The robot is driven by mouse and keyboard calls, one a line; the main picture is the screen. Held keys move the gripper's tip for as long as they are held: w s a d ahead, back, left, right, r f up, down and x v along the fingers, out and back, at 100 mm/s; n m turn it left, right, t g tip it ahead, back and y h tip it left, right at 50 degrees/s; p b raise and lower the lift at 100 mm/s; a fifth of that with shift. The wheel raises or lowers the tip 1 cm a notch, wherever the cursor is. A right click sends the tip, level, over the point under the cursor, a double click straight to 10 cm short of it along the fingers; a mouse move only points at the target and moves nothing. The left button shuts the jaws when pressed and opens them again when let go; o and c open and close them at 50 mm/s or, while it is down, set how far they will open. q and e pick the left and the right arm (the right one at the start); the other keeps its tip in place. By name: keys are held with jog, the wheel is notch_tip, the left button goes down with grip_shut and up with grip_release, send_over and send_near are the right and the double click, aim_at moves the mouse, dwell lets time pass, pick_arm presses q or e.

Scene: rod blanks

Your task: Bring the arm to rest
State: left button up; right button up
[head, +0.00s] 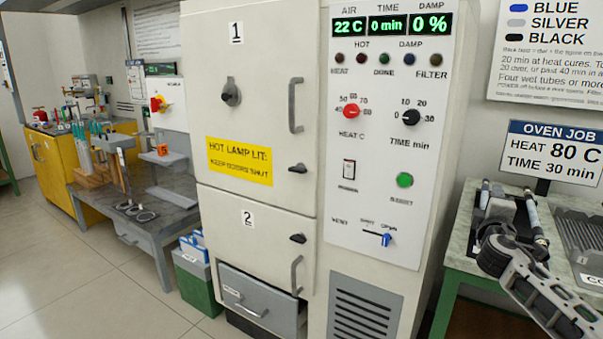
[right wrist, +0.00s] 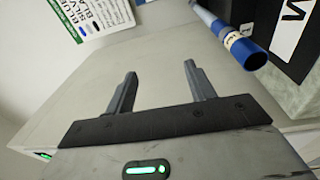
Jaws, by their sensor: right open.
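My right arm (head: 545,290) reaches in from the lower right in the head view, over the bench right of the oven. Its gripper is dark and hard to make out there against the things on the bench. In the right wrist view my right gripper (right wrist: 160,82) has its two fingers apart with nothing between them. A blue tube with a pale label band (right wrist: 238,42) lies beyond the fingers at upper right, apart from them. My left gripper is in neither view.
The tall oven (head: 258,75) has both doors shut and its lower drawer (head: 250,303) partly out. The green-legged bench (head: 460,245) holds tubes (head: 535,217), a ribbed grey tray (head: 580,235) and an oven job sign (head: 553,150). A workbench (head: 165,222) stands left.

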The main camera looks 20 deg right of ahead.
jog(key=w+a+f+m+t+y, duration=0.25)
jog(key=w+a+f+y, duration=0.25)
jog(key=a+y, duration=0.25)
jog(key=s+a+f+g+y, duration=0.1)
jog(key=s+a+f+y, duration=0.25)
jog(key=a+f, duration=0.65)
jog(key=s+a+f+g+y, duration=0.1)
jog(key=s+a+f+y, duration=0.3)
jog(key=a+f, duration=0.55)
jog(key=s+a+f+m+g+y, duration=0.1)
jog(key=s+a+f, duration=0.1)
jog(key=s+a, duration=1.05)
pick_arm(q)
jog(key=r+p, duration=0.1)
jog(key=p, duration=0.1)
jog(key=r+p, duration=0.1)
jog(key=p, duration=0.2)
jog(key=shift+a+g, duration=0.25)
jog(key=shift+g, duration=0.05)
pick_arm(e)
jog(key=s+a+r+m+g+y, duration=0.1)
jog(key=s+a+r+m, duration=0.1)
jog(key=s+a+r, duration=0.3)
jog(key=s+a, duration=0.1)
jog(key=a, duration=0.3)
jog(key=shift+s+a+y, duration=0.2)
jog(key=shift+s+y, duration=0.1)
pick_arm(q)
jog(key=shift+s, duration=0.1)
